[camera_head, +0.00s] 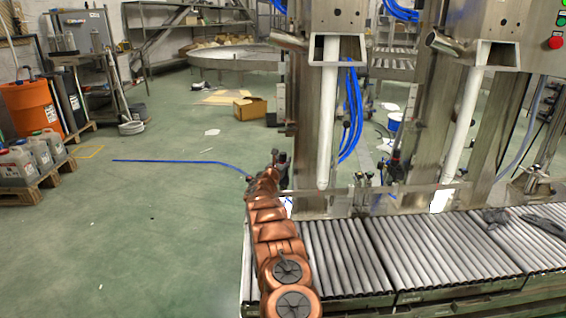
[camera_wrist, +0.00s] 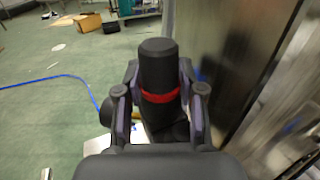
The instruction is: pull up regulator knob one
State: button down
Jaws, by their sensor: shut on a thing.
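The regulator knob (camera_wrist: 158,65) is a black cylinder with a red ring round its lower part, seen in the middle of the wrist view. My gripper (camera_wrist: 160,98) is shut on it, one finger on each side near the red ring. In the head view my copper-coloured arm reaches up to my gripper (camera_head: 278,158), beside the left metal column of the machine. The knob is too small to make out there. I cannot tell from these frames which number the knob bears.
A metal column (camera_wrist: 235,50) stands close to the right of my gripper. A roller conveyor (camera_head: 360,255) runs along the front right. Two white lances (camera_head: 328,115) hang above it. The green floor to the left is open, with a blue hose (camera_head: 175,161) lying on it.

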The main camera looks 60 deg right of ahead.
jog(key=shift+r+b, duration=0.3)
jog(key=shift+r, duration=0.4)
jog(key=c, duration=0.9)
grip_release()
jog(key=shift+c, duration=0.2)
jog(key=shift+f, duration=0.1)
jog(key=shift+v, duration=2.9)
jog(key=v, duration=0.6)
jog(key=shift+a, duration=0.1)
